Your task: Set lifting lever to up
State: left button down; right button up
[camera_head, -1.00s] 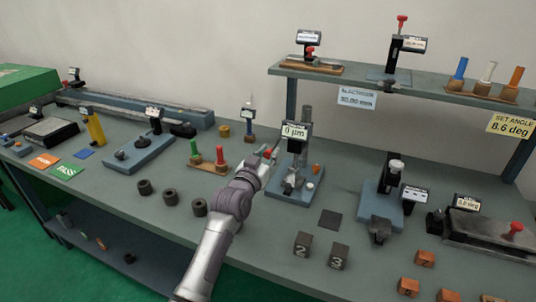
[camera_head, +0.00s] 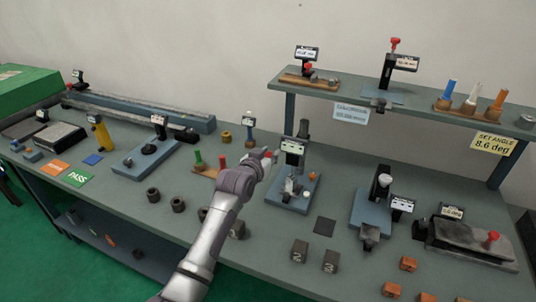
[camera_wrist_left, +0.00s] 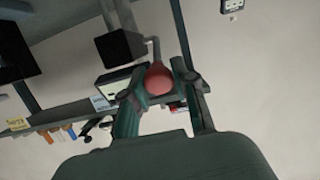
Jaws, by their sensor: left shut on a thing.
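The lifting lever's red knob (camera_wrist_left: 158,79) sits between the fingers of my left gripper (camera_wrist_left: 160,88) in the left wrist view, on a thin bent grey rod. The gripper is shut on the knob. In the head view my left gripper (camera_head: 262,158) is at the left side of the comparator stand (camera_head: 292,190), which has a blue base, a grey column and a small display (camera_head: 293,147). The knob shows there as a small red spot (camera_head: 268,154) at the gripper tip. The fingers partly hide the lever. My right gripper is not in view.
Green and red pin gauges (camera_head: 197,160) stand just left of the gripper. Dark rings (camera_head: 177,204) and numbered dark blocks (camera_head: 299,251) lie on the bench. Another blue-based gauge stand (camera_head: 372,205) is to the right. A raised shelf (camera_head: 350,92) runs behind.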

pick_arm(q)
jog(key=shift+w+d+r, duration=0.1)
jog(key=shift+w+r, duration=0.15)
jog(key=shift+r, duration=0.35)
jog(key=shift+w+r, duration=0.2)
jog(key=shift+r, duration=0.35)
jog(key=c, duration=0.9)
grip_release()
jog(key=shift+f, duration=0.2)
jog(key=shift+s, duration=0.25)
jog(key=v, duration=1.1)
jog(key=shift+s, duration=0.25)
